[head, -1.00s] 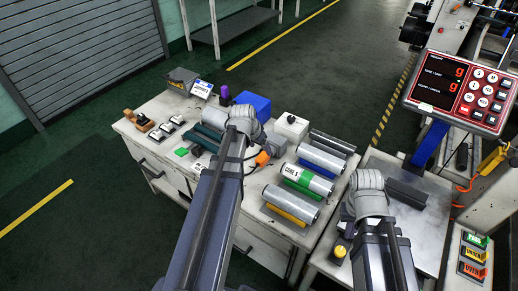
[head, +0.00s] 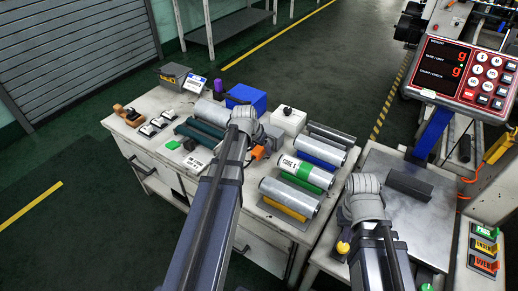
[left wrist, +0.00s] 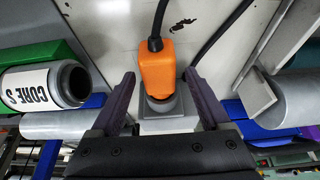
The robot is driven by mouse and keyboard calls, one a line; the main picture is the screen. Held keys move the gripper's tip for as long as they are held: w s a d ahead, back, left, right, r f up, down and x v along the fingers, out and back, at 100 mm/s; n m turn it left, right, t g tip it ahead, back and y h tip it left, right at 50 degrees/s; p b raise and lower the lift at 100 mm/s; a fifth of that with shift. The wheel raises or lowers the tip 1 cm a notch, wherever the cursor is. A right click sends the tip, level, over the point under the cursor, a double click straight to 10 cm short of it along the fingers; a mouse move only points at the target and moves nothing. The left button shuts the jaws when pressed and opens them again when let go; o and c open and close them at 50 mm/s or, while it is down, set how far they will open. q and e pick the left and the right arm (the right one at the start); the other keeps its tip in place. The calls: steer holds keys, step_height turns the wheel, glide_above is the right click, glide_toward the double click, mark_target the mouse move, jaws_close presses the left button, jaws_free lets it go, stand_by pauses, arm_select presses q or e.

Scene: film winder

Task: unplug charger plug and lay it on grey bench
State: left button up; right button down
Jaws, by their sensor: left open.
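The orange charger plug (head: 258,152) shows beside my left wrist in the head view. In the left wrist view the plug (left wrist: 157,70) sits in a grey socket block (left wrist: 168,126), with a black cable leading away from its top. My left gripper (left wrist: 158,82) is open, with one dark finger on each side of the plug and gaps visible between. The pale grey bench (head: 118,122) carries the plug and rolls. My right arm's wrist (head: 362,192) is in the head view above the right-hand table; its fingers are hidden.
Silver rolls, one labelled core (head: 306,172) with a green band, lie right of the plug. A blue box (head: 246,97) and a white box (head: 289,121) stand behind. A dark bar (head: 410,184) lies on the right-hand metal table. A display panel (head: 462,75) stands at the right.

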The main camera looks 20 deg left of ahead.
arm_select(q)
jaws_close()
stand_by(1.1)
